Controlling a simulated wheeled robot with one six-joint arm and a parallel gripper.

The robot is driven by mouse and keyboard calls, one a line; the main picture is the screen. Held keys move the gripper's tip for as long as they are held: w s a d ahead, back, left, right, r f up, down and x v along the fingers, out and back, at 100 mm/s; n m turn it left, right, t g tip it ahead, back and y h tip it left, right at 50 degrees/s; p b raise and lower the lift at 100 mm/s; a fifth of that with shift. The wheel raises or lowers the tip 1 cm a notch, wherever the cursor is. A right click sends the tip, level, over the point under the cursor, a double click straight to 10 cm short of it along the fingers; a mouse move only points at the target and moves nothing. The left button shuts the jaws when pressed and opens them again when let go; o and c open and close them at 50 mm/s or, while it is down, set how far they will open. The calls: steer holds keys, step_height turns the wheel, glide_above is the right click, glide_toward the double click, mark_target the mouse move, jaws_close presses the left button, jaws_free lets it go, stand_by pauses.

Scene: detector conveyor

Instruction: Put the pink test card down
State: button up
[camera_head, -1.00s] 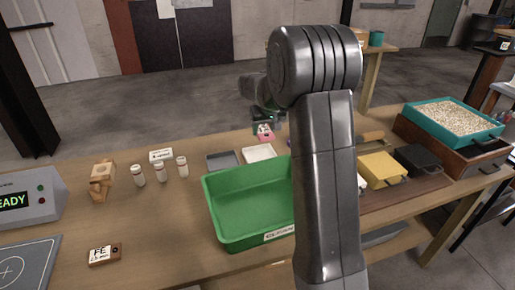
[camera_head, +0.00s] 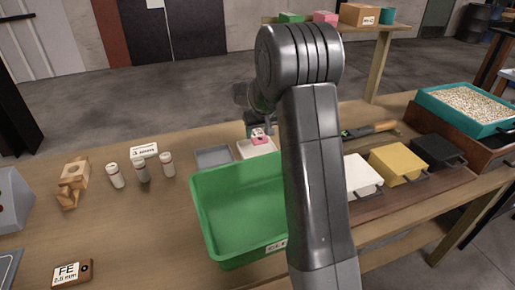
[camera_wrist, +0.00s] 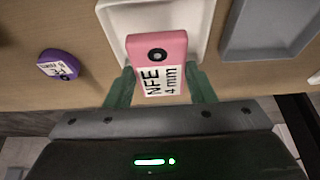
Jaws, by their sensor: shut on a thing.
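The pink test card (camera_wrist: 158,48) is held upright in the fingers of my gripper (camera_wrist: 162,90), with its label reading "NFE 4 mm" toward the wrist camera. In the head view, the pink card (camera_head: 260,139) shows at the end of my arm, over or just at the white tray (camera_head: 246,152). In the wrist view, the card's top overlaps the white tray (camera_wrist: 198,22). I cannot tell whether the card touches the tray. My gripper (camera_head: 259,131) is shut on the card.
A grey tray (camera_wrist: 268,28) lies beside the white one. A purple card (camera_wrist: 60,70) lies on the table. A green bin (camera_head: 238,212) stands in front, partly hidden by my arm. White bottles (camera_head: 142,171) stand at left. White, yellow (camera_head: 398,164) and black boxes stand at right.

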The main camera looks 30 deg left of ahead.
mark_target(257, 151)
steer(key=shift+f, duration=3.05)
steer(key=shift+f, duration=0.15)
steer(key=o, duration=1.1)
steer(key=shift+r, duration=0.5)
steer(key=v, duration=1.1)
steer(key=shift+s+d+r, duration=0.1)
steer(key=shift+s+d, duration=0.05)
steer(key=shift+d, duration=0.05)
